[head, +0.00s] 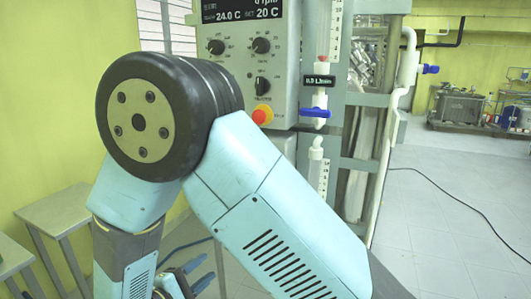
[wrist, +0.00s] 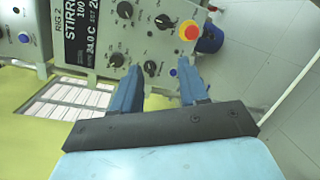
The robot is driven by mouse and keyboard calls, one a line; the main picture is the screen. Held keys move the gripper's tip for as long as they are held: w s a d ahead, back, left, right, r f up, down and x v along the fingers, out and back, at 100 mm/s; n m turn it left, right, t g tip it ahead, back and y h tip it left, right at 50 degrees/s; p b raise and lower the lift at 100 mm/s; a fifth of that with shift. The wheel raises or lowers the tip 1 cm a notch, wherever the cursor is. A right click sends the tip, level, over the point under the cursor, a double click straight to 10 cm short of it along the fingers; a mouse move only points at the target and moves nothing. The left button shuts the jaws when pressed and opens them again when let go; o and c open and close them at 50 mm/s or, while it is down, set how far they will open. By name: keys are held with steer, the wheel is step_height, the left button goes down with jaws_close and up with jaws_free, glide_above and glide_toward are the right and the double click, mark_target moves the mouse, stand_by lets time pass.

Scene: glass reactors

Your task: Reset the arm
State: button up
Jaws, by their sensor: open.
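My arm fills the lower left of the head view, its black joint and pale blue links bent in front of the rig. My gripper (head: 207,272) shows small at the bottom left, partly hidden behind my arm. In the wrist view my gripper (wrist: 160,72) has its two blue fingers apart with nothing between them. A grey control box (head: 232,70) with a display, knobs and a red button (head: 263,116) stands behind my arm. The same kind of box shows in the wrist view (wrist: 118,42), tilted, beyond the fingertips.
A blue-handled valve (head: 315,112) and glass tubing stand right of the box. Grey stools (head: 55,212) stand at the left by the yellow wall. A black cable (head: 450,197) lies on the tiled floor, which is otherwise open at the right. A cart (head: 460,105) stands far back.

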steer(key=w+d+r+m+g, duration=0.2)
steer(key=d+r+m+g, duration=0.35)
steer(key=d, duration=0.75)
steer(key=w+d+r+m+g, duration=0.2)
steer(key=d+r+m+g, duration=0.35)
steer(key=d, duration=0.65)
steer(key=s+d+r+m+t+y, duration=0.2)
steer(key=s+d+r+m+y, duration=0.4)
steer(key=d, duration=0.8)
steer(key=s+r+y, duration=0.3)
steer(key=s+r, duration=0.2)
steer(key=r, duration=0.1)
steer(key=shift+s+d+r, duration=0.15)
steer(key=shift+s+r, duration=0.15)
steer(key=shift+r, duration=0.1)
